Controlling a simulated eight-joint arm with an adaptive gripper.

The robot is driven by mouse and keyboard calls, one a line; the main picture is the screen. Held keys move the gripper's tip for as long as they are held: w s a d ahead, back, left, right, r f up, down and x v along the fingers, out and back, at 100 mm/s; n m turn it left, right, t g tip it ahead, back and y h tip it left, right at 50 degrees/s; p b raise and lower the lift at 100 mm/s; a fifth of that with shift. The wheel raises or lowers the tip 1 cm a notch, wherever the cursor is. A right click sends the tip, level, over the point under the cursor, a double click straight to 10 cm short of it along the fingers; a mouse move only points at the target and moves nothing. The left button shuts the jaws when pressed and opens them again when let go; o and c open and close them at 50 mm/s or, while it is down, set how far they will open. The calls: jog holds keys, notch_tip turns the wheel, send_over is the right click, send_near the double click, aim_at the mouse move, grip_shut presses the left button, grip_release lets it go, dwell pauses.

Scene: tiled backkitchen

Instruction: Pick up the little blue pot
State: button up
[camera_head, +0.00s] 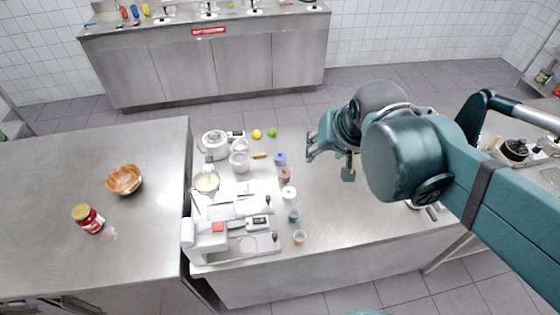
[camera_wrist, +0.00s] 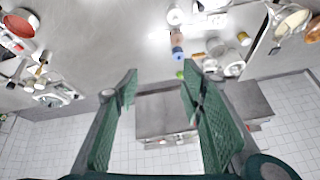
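The little blue pot (camera_head: 280,158) stands upright on the right-hand steel table, in a loose row of small jars. It also shows in the wrist view (camera_wrist: 178,52), just beyond the tip of the right-hand finger. My gripper (camera_head: 328,158) is to the right of the pot in the head view, above the bare table and apart from it. In the wrist view my gripper (camera_wrist: 160,72) has its two green fingers spread wide with nothing between them.
A brown jar (camera_head: 285,173) and a white jar (camera_head: 288,193) stand close in front of the pot. Yellow (camera_head: 256,134) and green (camera_head: 272,132) fruits lie behind it. White kitchenware, including a scale (camera_head: 257,222), crowds the left. The steel table (camera_head: 350,215) is mostly clear to the right.

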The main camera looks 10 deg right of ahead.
jog(key=w+a+f+m+g, duration=0.2)
jog(key=w+m, duration=0.3)
jog(key=w, duration=0.4)
jog(key=m+g+b, duration=0.2)
jog(key=m+g, duration=0.2)
jog(key=m, duration=0.7)
send_over(280, 152)
jog(key=f, duration=1.8)
jog(key=shift+s+f, duration=0.2)
jog(key=shift+s, duration=0.15)
jog(key=shift+w+a+f, duration=0.1)
jog(key=shift+w+f, duration=0.2)
jog(key=shift+f, duration=0.35)
jog(key=shift+f, duration=0.15)
jog(key=shift+f, duration=1.15)
jog(key=shift+f, duration=2.6)
jog(key=shift+c, duration=0.5)
